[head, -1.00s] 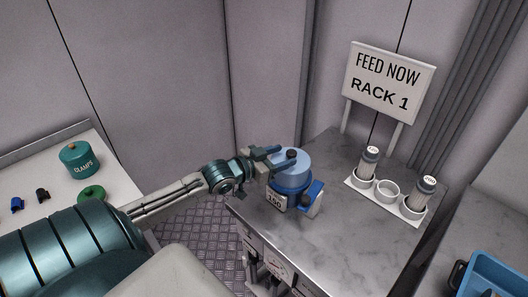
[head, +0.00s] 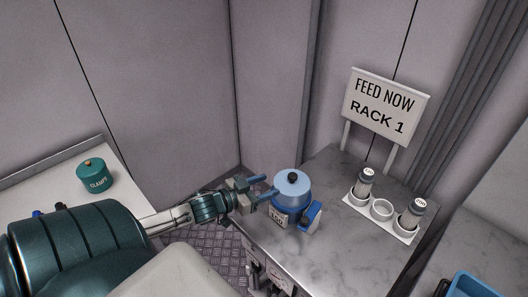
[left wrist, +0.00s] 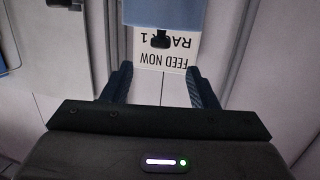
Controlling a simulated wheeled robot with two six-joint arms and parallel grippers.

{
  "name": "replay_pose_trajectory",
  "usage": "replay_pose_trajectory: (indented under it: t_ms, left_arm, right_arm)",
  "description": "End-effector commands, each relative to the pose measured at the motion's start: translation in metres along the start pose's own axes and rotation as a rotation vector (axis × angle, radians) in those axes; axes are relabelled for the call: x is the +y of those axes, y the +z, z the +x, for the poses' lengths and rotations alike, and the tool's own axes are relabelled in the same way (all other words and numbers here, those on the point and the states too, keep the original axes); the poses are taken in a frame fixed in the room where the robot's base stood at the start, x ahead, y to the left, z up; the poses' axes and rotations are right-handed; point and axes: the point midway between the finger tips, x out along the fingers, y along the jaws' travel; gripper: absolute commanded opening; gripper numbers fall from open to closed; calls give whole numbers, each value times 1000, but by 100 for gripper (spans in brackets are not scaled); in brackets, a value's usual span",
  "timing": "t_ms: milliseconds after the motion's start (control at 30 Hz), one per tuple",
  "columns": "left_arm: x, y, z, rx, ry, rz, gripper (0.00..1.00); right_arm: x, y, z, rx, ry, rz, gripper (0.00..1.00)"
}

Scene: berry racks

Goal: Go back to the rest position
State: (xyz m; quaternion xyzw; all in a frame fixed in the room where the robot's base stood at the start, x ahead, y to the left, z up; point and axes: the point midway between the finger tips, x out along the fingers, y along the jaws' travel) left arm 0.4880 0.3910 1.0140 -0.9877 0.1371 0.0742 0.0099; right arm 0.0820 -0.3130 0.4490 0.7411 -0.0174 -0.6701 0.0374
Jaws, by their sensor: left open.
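My left gripper (head: 262,188) is open and empty, with its fingers pointing right at the left side of a blue pot-like container (head: 291,190). The container has a black knob on its lid and a number label, and stands on the grey marble counter. I cannot tell whether the fingertips touch it. In the left wrist view the open fingers of my left gripper (left wrist: 160,86) show nothing between them but the sign behind, seen upside down. My right gripper is in neither view.
A "FEED NOW RACK 1" sign (head: 386,102) stands at the back of the counter (head: 330,255). A white rack (head: 381,222) holds two grey-capped bottles, with an empty middle ring. A green "CLAMPS" jar (head: 94,175) stands on the left table. A blue tray (head: 470,287) is at lower right.

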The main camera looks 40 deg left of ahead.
Motion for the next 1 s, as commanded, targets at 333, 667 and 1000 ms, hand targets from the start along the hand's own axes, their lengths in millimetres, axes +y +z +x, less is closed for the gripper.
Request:
replay_pose_trajectory:
  t_ms: [333, 667, 1000]
  left_arm:
    - [0, 0, 0, 0, 0, 0, 53]
    - [2, 2, 0, -10, -11, -1, 53]
    - [53, 56, -31, -345, -231, -5, 53]
  right_arm:
    - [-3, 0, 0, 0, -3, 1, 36]
    - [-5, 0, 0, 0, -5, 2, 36]
    - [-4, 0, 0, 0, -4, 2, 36]
